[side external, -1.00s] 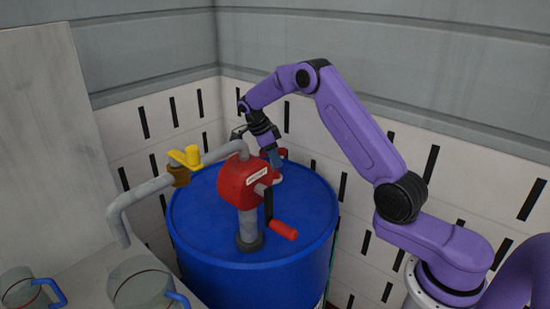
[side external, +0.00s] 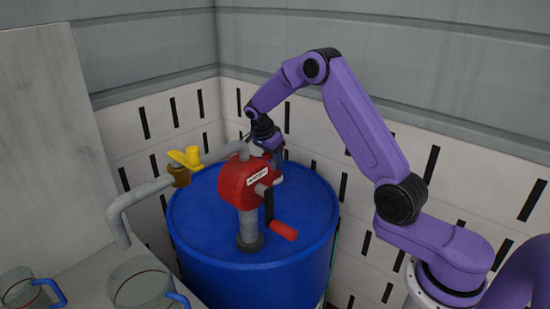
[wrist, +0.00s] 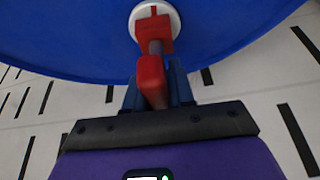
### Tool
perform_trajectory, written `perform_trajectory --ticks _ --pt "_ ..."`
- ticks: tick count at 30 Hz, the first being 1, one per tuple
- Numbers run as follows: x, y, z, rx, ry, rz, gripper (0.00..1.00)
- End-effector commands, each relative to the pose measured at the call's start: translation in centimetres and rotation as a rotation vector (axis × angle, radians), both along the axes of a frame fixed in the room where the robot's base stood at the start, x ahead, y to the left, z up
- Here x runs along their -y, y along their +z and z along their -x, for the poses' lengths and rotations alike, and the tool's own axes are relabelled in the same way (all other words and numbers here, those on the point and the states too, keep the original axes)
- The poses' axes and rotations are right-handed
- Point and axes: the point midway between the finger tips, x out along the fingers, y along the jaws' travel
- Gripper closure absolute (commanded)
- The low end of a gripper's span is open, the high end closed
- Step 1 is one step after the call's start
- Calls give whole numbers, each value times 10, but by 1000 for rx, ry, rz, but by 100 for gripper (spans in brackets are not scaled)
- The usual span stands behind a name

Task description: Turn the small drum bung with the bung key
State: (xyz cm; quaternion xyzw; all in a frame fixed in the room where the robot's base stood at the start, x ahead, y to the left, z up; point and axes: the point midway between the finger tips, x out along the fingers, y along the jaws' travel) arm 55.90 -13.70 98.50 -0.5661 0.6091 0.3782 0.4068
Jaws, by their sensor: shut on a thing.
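The blue drum (side external: 300,240) stands upright in the side view; its top also fills the upper wrist view (wrist: 60,40). A round white bung (wrist: 174,22) sits on it at the top of the wrist view. The bung key (wrist: 151,78) is red with a grey shaft; its red far end overlaps the bung. I cannot tell how deeply it is seated. My gripper (wrist: 154,88) is shut on the key's red near end, between dark blue fingers. In the side view my gripper (side external: 276,152) is behind the red pump, which hides the bung and key.
The red pump (side external: 238,183) with a crank (side external: 284,231) stands on the drum close to my gripper. Its grey pipe (side external: 152,188) with a yellow valve (side external: 188,157) reaches left over glass jugs (side external: 142,283). White slotted walls stand behind the drum.

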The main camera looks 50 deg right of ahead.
Motion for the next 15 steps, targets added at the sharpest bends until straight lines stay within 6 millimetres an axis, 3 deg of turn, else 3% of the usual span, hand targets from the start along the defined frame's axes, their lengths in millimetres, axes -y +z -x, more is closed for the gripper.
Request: perform_trajectory --ticks 8,15 --pt "0 0 0 1 25 0 100" --pt "0 1 -2 2 265 0 100"
